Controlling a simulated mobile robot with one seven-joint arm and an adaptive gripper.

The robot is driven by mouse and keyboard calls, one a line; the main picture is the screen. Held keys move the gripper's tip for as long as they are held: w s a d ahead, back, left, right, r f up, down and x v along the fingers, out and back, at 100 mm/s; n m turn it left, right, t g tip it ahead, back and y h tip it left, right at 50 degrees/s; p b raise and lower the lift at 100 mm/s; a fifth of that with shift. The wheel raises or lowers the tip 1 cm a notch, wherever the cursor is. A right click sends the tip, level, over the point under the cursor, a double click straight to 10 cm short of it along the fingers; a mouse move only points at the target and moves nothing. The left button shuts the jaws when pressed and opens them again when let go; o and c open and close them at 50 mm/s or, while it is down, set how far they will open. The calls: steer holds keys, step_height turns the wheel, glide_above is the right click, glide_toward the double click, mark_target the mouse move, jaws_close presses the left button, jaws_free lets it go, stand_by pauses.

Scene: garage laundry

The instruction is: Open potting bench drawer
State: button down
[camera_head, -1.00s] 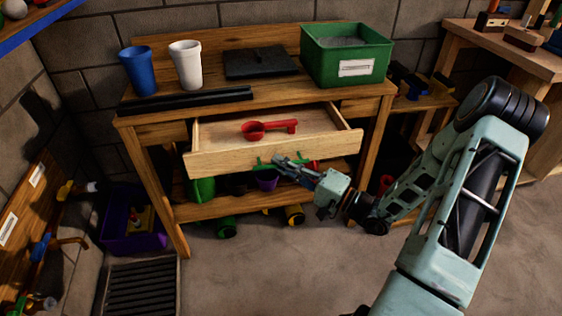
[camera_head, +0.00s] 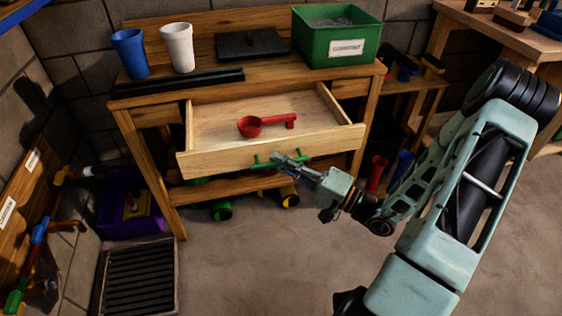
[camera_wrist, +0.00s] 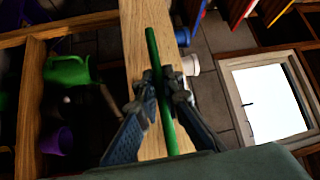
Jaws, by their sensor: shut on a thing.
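The potting bench (camera_head: 265,72) is wooden and stands against the block wall. Its drawer (camera_head: 230,160) is pulled well out, and a red scoop (camera_head: 265,125) lies inside it. A green bar handle (camera_head: 262,164) runs across the drawer front. My gripper (camera_head: 278,160) is at the middle of this handle, in front of the drawer. In the wrist view, the fingers of my gripper (camera_wrist: 162,82) are closed around the green handle (camera_wrist: 154,47), with the pale drawer front (camera_wrist: 134,35) behind it.
A blue cup (camera_head: 130,54), a white cup (camera_head: 178,48), a black tray (camera_head: 250,45) and a green bin (camera_head: 337,40) stand on the bench top. A purple crate (camera_head: 128,212) and a ribbed black mat (camera_head: 138,277) are on the floor at left. Open floor lies before the bench.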

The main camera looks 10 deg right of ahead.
steer(key=c, duration=2.1)
jaws_free()
steer(key=shift+d, duration=0.1)
steer(key=v, duration=1.2)
